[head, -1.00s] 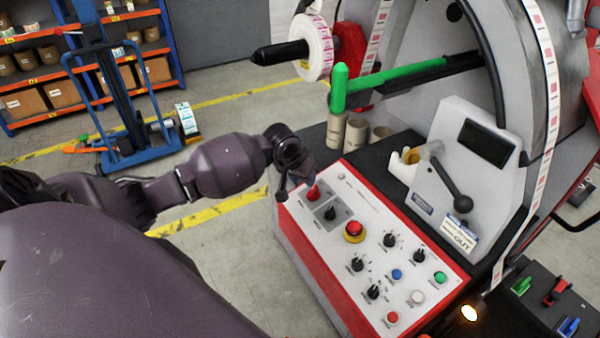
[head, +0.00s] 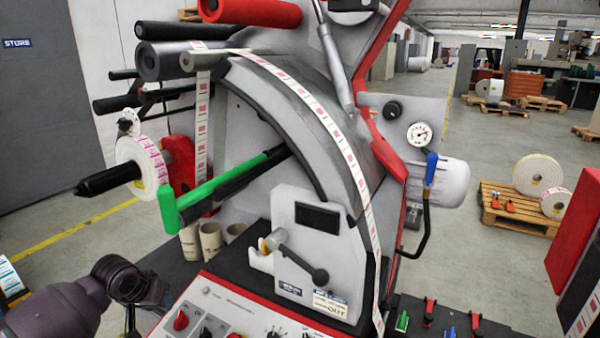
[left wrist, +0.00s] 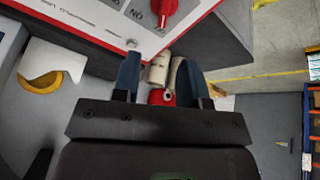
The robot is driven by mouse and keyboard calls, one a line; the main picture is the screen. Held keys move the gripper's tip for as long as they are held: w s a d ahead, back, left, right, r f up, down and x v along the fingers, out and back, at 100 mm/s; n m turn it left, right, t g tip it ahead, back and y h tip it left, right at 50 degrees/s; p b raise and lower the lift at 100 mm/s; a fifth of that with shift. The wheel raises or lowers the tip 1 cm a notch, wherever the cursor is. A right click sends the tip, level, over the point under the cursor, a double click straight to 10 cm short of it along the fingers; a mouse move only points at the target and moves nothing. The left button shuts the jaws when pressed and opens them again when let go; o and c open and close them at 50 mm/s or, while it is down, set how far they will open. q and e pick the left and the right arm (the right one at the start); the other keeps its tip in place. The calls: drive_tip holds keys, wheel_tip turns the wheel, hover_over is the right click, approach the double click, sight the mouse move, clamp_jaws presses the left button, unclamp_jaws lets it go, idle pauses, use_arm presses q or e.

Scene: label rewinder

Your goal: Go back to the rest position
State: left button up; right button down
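My left gripper (head: 131,318) is at the lower left of the head view, beside the left end of the rewinder's control panel (head: 222,295). In the left wrist view its two dark blue fingers (left wrist: 158,78) stand apart, with nothing visibly held between them. A red selector knob (head: 180,320) is to the right of the gripper. The knob also shows beyond the fingers in the left wrist view (left wrist: 155,12). The lower part of the panel is cut off in the head view. My right gripper is in neither view.
The rewinder has a green-handled bar (head: 215,187) and a label roll (head: 143,165) above the panel. Cardboard cores (head: 210,238) stand behind the panel. A black lever (head: 303,266) sticks out of the grey housing. Open floor (head: 50,215) lies to the left.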

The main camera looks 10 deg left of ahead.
use_arm(q)
drive_tip(key=w+d+r+m+t+h, duration=0.1)
drive_tip(key=w+d+r+m+t, duration=0.1)
drive_tip(key=d+m+t, duration=0.4)
drive_tip(key=s+d+f+n+b, duration=0.1)
drive_tip(key=s+f, duration=0.4)
drive_tip(key=s, duration=0.4)
drive_tip(key=s+d+f+n+y, duration=0.1)
drive_tip(key=s+d+f, duration=0.1)
drive_tip(key=s+f, duration=0.4)
drive_tip(key=s+d+f+n+y+b, duration=0.1)
drive_tip(key=s+f, duration=0.5)
drive_tip(key=s, duration=0.6)
drive_tip(key=shift+s+d+f+n+b, duration=0.15)
drive_tip(key=shift+d+f+n+b, duration=0.15)
drive_tip(key=shift+d+n, duration=0.25)
